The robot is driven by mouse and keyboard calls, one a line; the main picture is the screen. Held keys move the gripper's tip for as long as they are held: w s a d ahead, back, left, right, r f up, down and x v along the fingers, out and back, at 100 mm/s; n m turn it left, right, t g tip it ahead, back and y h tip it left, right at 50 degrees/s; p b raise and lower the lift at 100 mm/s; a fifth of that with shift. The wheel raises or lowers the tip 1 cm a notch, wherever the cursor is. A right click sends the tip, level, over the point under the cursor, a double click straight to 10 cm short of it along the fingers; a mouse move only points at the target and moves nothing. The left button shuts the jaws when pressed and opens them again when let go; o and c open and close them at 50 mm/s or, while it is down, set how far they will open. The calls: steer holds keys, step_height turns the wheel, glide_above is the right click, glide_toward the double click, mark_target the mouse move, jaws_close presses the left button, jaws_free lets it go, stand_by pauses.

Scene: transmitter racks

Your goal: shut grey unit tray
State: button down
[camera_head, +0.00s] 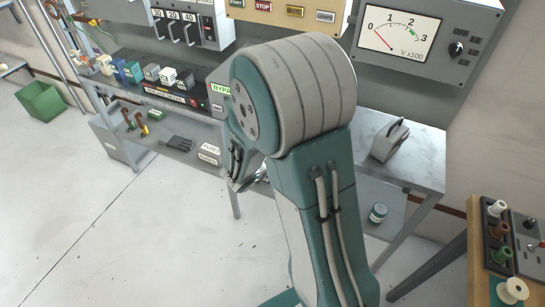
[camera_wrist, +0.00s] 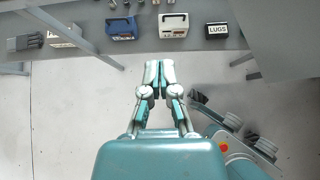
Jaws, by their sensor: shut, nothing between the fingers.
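My gripper (camera_wrist: 160,66) is shut and empty in the wrist view, with its fingertips together over the floor, apart from the shelf ahead. In the head view my arm hides most of it. The task's grey unit is not clearly identifiable. Grey candidates in the head view are a handled grey case (camera_head: 390,141) on the right-hand table and a grey block (camera_head: 151,73) in the row on the left bench. I cannot make out an open tray on either. My arm covers the middle of the bench.
A lower shelf (camera_wrist: 95,61) holds handled boxes, one blue (camera_wrist: 121,28), one cream (camera_wrist: 173,25), and a LUGS box (camera_wrist: 216,31). A meter panel (camera_head: 400,32) stands at back right. A wooden stand with spools (camera_head: 497,208) is at right.

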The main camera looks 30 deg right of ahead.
steer(key=w+d+f, duration=0.4)
steer(key=w+d, duration=0.2)
steer(key=d, duration=0.2)
steer(key=shift+w+d+f, duration=0.1)
steer(key=shift+w+d, duration=0.05)
steer(key=w+d, duration=0.1)
steer(key=d, duration=0.1)
steer(key=w+d, duration=0.4)
steer(key=d, duration=0.1)
steer(key=shift+w, duration=0.2)
steer(key=shift+a, duration=0.1)
